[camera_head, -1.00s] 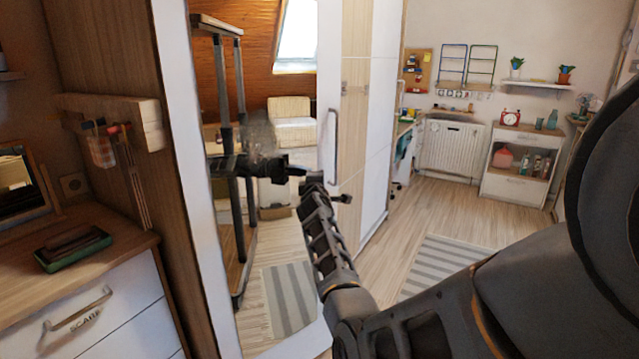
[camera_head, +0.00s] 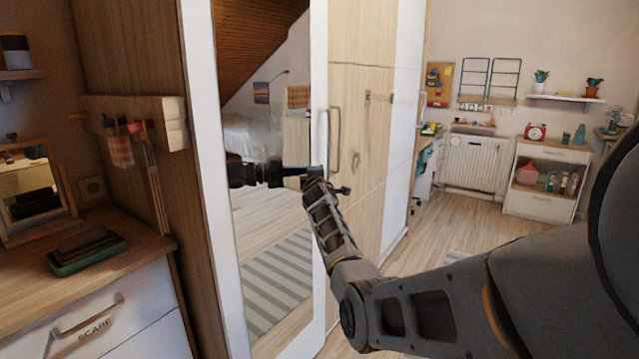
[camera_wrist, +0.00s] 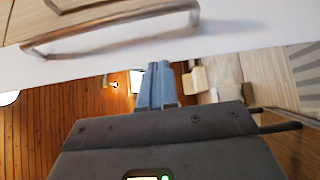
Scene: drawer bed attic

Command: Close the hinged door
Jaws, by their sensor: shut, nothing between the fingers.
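The hinged door (camera_head: 285,225) is a tall mirrored wardrobe door with a white frame, left of centre in the head view. A metal bar handle (camera_head: 334,140) shows at its right edge and across the top of the wrist view (camera_wrist: 110,27). The door looks close to the line of the neighbouring wood panel; I cannot tell whether a gap remains or whether the fingertips touch the mirror.
A wood and white wardrobe panel (camera_head: 362,150) stands right of the door. A dresser (camera_head: 120,320) with a green tray (camera_head: 88,252) stands at the left. A white cabinet (camera_head: 541,182) and radiator (camera_head: 474,165) are at the back. Open wooden floor (camera_head: 455,215) lies at the right.

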